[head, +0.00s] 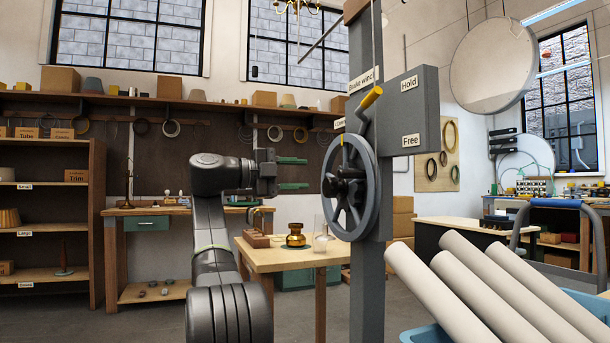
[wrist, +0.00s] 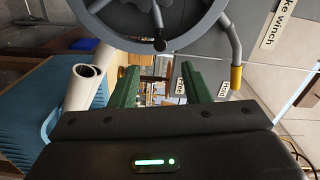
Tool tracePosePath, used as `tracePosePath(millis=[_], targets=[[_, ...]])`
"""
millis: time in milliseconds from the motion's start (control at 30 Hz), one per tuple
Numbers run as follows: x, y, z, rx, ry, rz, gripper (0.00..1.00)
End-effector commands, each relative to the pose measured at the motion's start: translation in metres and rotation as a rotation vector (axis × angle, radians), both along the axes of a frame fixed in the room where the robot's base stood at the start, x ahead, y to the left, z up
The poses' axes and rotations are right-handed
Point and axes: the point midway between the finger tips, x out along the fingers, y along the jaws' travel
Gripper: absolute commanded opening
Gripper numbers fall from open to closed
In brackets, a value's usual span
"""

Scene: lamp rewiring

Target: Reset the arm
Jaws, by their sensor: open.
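My gripper (head: 293,173) is open and empty, its two green fingers pointing right toward the brake winch. The winch has a grey handwheel (head: 350,187) with a dark hub, on a grey post (head: 367,280). A lever with a yellow grip (head: 369,98) stands above the wheel, beside a grey box (head: 401,110) with "Hold" and "Free" labels. A gap shows between the fingertips and the wheel in the head view. In the wrist view the open fingers (wrist: 160,80) show below the wheel (wrist: 150,45), and the yellow lever grip (wrist: 236,78) is to their right.
A blue bin (head: 425,335) with several pale tubes (head: 480,275) stands at the lower right. A wooden table (head: 285,257) with a brass lamp part (head: 295,235) and a glass piece is behind my arm. Shelves (head: 52,220) stand at the left.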

Motion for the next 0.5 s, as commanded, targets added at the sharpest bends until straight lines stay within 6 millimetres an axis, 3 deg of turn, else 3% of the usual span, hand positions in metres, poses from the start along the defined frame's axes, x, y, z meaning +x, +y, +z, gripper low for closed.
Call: tracePosePath(millis=[300, 500], targets=[[0.001, -0.003, 0.0, 0.0, 0.0, -0.001, 0.43], [0.009, -0.025, -0.001, 0.0, 0.001, -0.003, 0.43]])
